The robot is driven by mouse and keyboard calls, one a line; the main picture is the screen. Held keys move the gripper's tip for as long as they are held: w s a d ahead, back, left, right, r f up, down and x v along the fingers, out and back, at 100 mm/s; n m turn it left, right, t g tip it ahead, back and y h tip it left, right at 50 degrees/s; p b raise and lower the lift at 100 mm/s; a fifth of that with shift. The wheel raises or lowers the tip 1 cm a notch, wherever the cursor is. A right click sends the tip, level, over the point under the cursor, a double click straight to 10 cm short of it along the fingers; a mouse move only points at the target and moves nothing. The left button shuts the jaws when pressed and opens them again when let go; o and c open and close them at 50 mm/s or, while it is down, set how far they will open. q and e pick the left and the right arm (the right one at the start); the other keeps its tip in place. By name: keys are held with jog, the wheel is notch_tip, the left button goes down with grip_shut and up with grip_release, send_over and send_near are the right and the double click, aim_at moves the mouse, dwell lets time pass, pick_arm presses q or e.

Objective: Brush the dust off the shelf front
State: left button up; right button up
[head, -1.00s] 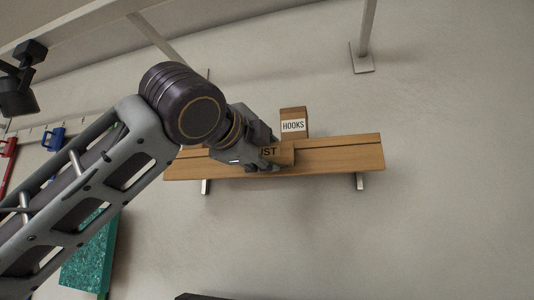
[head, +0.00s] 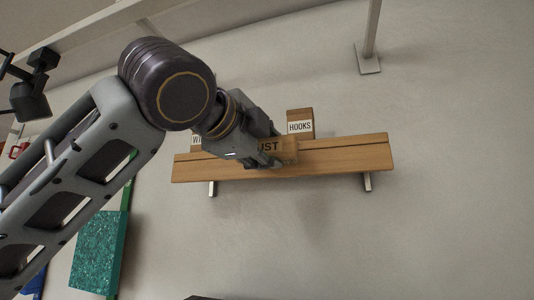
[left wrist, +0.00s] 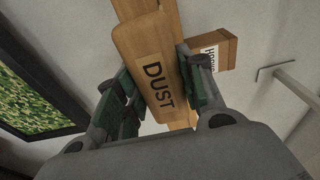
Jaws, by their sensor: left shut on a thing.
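A long wooden shelf (head: 345,155) is fixed to the wall; its front and underside face me, with a dark line along it. My left gripper (head: 280,150) is at the middle of the shelf, in front of it. It is shut on a wooden block lettered DUST (left wrist: 150,60), which also shows partly in the head view (head: 270,146). In the left wrist view the block sits between the two finger pads and overlaps the shelf (left wrist: 166,14). I cannot tell whether it touches the shelf. No dust can be made out. My right gripper is not in view.
Metal brackets (head: 367,182) support the shelf. A teal panel (head: 98,250) hangs lower left. The wall right of the shelf is clear.

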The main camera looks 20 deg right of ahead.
pick_arm(q)
jog(key=shift+v, duration=1)
jog(key=shift+s+d, duration=0.1)
jog(key=shift+b+v, duration=0.5)
jog(key=shift+v, duration=1)
